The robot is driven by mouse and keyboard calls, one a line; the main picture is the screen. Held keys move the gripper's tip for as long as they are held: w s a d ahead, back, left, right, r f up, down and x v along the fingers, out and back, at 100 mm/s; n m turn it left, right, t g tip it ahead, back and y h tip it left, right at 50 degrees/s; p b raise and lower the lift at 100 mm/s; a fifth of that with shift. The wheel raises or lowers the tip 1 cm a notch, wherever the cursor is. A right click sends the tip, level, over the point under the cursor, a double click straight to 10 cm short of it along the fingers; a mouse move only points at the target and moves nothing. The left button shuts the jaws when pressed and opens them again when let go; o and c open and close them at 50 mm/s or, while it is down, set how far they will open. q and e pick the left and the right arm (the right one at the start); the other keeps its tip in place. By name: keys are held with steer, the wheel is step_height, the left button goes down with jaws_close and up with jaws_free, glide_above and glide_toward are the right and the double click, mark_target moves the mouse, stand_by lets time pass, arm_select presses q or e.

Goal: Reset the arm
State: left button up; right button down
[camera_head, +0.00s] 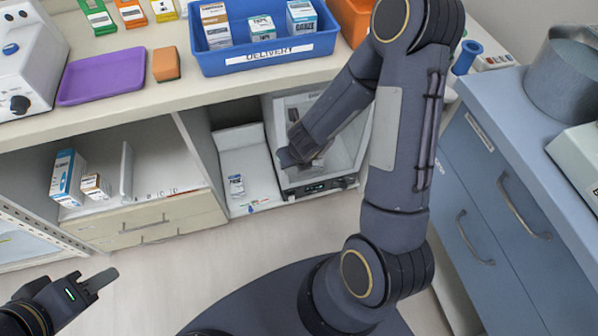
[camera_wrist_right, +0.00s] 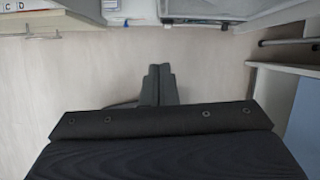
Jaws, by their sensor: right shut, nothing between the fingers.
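My right arm rises through the middle of the head view and bends down to the left. Its gripper (camera_head: 287,157) is in front of the open white appliance under the counter. The right wrist view shows this gripper (camera_wrist_right: 158,84) shut and empty, its two dark fingers together above pale floor. My left gripper (camera_head: 98,281) is low at the left of the head view, over the floor and apart from everything. Its fingers are seen from the side, so I cannot tell whether they are open.
The white appliance (camera_head: 360,150) stands open in the lower shelf. A blue delivery bin (camera_head: 265,60) with boxes, a purple tray (camera_head: 102,76) and an orange sponge (camera_head: 166,64) are on the counter. Blue drawers (camera_head: 500,215) stand at right. The floor at left is clear.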

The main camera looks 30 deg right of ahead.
steer(key=s, duration=0.2)
steer(key=shift+s+a, duration=0.2)
steer(key=shift+s, duration=0.1)
steer(key=shift+r, duration=0.1)
steer(key=s+a+r+n+t+y+p, duration=0.1)
steer(key=a+r+n+t+y+p, duration=0.15)
steer(key=r+n, duration=0.8)
steer(key=s+a+r+n+t+y+p, duration=0.1)
steer(key=a+r+n+y+p, duration=0.2)
steer(key=r+n, duration=0.8)
steer(key=s+d+r+n+g+h+p, duration=0.1)
steer(key=s+d+r+n+g+p, duration=0.1)
steer(key=s+r+n, duration=0.8)
steer(key=s+n+p, duration=0.1)
steer(key=s+n, duration=0.3)
steer(key=shift+s+r+p, duration=0.25)
steer(key=shift+r+p, duration=0.1)
steer(key=shift+d, duration=0.1)
